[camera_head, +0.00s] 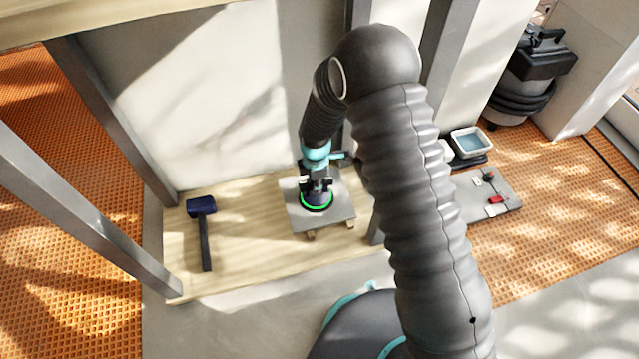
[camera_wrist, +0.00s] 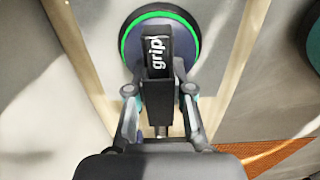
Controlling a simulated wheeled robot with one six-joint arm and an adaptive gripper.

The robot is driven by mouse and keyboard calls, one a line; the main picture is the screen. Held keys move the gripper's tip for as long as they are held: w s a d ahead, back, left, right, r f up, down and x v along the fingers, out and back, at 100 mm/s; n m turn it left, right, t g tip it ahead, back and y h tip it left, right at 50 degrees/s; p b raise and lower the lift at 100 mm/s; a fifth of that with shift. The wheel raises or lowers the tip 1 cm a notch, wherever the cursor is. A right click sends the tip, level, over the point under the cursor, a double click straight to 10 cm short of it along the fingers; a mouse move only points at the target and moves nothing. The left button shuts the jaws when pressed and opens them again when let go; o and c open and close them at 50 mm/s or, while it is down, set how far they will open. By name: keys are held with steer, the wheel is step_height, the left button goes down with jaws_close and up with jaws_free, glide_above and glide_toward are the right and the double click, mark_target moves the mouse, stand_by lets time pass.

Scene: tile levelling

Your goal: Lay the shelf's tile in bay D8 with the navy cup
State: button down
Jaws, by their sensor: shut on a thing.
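My gripper (camera_head: 317,183) is over the shelf (camera_head: 260,250), shut on the black handle of the navy cup (camera_head: 316,203). The cup is a dark disc with a green ring, and it sits flat against the top of a grey square tile (camera_head: 338,212). Small wooden blocks show under the tile's front edge; I cannot tell whether the tile bears on them. In the wrist view my gripper (camera_wrist: 160,92) has its fingers on either side of the cup's handle, marked "grip" (camera_wrist: 157,52). The tile (camera_wrist: 215,40) is around the cup there. Bay D8 cannot be made out.
A mallet (camera_head: 203,222) with a navy head lies on the shelf to the left. Grey posts (camera_head: 110,120) stand around the shelf. At the right are a grey slab (camera_head: 482,210) with small red pieces, a tray (camera_head: 470,142) and a black machine (camera_head: 530,75). Orange waffled floor (camera_head: 560,230) lies beyond.

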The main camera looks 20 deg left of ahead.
steer(key=shift+s+a+r+b, duration=0.1)
steer(key=shift+s+a, duration=0.5)
steer(key=shift+a, duration=0.4)
steer(key=shift+s+a+f+b, duration=0.1)
steer(key=shift+s+a, duration=0.45)
steer(key=shift+a, duration=0.4)
steer(key=shift+s+a+r+b, duration=0.1)
steer(key=shift+s+a, duration=0.5)
steer(key=shift+a, duration=0.4)
steer(key=shift+s, duration=0.1)
